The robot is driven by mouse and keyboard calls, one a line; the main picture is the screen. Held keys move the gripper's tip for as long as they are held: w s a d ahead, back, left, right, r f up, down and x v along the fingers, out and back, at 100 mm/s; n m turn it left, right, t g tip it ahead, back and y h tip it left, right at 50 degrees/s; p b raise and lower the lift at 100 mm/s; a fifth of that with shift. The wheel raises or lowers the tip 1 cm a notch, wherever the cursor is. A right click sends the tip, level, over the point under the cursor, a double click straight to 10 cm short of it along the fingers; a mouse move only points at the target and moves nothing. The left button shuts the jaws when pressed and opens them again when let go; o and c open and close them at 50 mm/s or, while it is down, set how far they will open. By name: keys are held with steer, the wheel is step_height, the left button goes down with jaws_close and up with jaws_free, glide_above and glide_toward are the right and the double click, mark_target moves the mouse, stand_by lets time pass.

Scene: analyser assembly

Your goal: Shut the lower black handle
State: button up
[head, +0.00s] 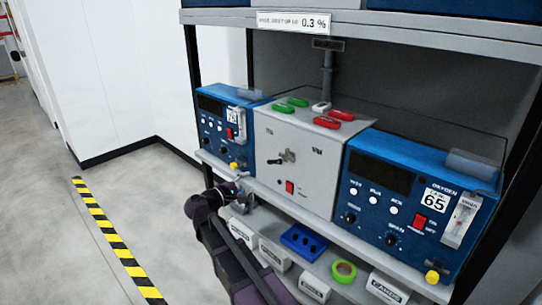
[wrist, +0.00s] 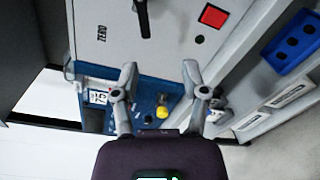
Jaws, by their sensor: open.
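A grey analyser box (head: 316,150) stands in the middle of the shelf. Black handle hardware (head: 287,157) sticks out from the middle of its front panel; it is too small to tell its parts or its exact setting. In the wrist view a black handle (wrist: 143,18) lies along the grey panel and is cut off by the top edge. My gripper (wrist: 161,72) is open and empty, its two fingers apart. The handle is beyond the fingertips, with no contact seen. In the head view my gripper (head: 243,181) is left of and below the handle, near the shelf edge.
Blue analysers flank the box, one at left (head: 222,128) and one at right (head: 400,200). A red switch (head: 289,187) sits below the handle. The lower shelf holds a blue block (head: 303,241), a green tape roll (head: 344,271) and white boxes. Floor at left is open.

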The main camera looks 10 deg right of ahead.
mark_target(272, 163)
steer(key=shift+w+a+r+n+t, duration=0.2)
steer(key=shift+a+r+n+t, duration=0.1)
steer(key=shift+a+r, duration=0.35)
steer(key=shift+d, duration=0.15)
steer(key=x, duration=1.3)
steer(key=shift+w+d+r, duration=0.15)
steer(key=shift+d+r, duration=0.05)
steer(key=shift+d, duration=0.15)
steer(key=c, duration=0.8)
steer(key=shift+a, duration=0.15)
